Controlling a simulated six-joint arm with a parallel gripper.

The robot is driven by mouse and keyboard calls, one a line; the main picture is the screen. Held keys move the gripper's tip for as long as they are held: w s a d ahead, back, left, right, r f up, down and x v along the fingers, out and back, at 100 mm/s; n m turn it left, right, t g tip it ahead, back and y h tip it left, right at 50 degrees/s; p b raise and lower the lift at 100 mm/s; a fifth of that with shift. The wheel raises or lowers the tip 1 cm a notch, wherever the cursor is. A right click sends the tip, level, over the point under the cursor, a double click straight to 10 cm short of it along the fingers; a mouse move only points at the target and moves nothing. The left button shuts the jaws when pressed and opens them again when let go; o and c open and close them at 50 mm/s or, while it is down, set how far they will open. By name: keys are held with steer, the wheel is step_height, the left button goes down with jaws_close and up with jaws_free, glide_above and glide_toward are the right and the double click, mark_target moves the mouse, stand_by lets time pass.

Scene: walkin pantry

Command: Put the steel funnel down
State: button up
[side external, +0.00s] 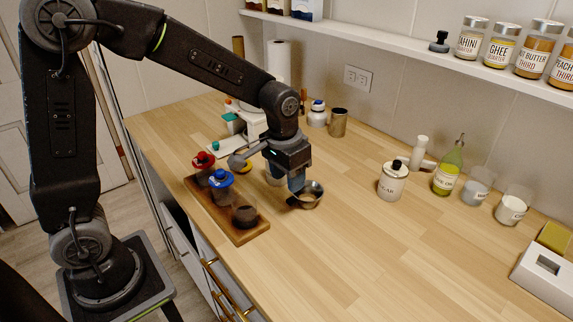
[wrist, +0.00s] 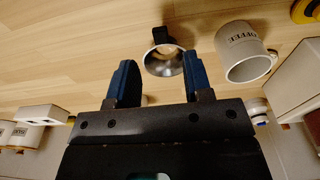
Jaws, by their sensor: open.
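The steel funnel (side external: 313,198) rests on the wooden counter, right of the dark wooden tray, with its wide mouth showing. In the wrist view the funnel (wrist: 165,62) lies just beyond the gap between my blue fingertips, with a dark piece at its far side. My gripper (side external: 296,184) is low over the counter beside the funnel and partly overlaps it in the side view. In the wrist view my gripper (wrist: 146,70) has its two fingers spread apart with nothing between them. Whether a finger touches the funnel rim cannot be told.
A white coffee mug (wrist: 246,52) stands close to the funnel. The wooden tray (side external: 252,235) holds several jars. A white canister (side external: 392,182) and a green bottle (side external: 449,168) stand to the right. The front middle counter (side external: 340,265) is clear.

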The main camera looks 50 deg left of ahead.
steer(key=s+a+r+t, duration=0.1)
steer(key=s+r+t, duration=0.1)
steer(key=s+r, duration=0.3)
steer(key=s+a+r+t, duration=0.1)
steer(key=s+r, duration=0.4)
steer(key=s, duration=0.7)
steer(key=shift+s+r+t, duration=0.2)
steer(key=shift+s+t, duration=0.05)
steer(key=shift+t, duration=0.55)
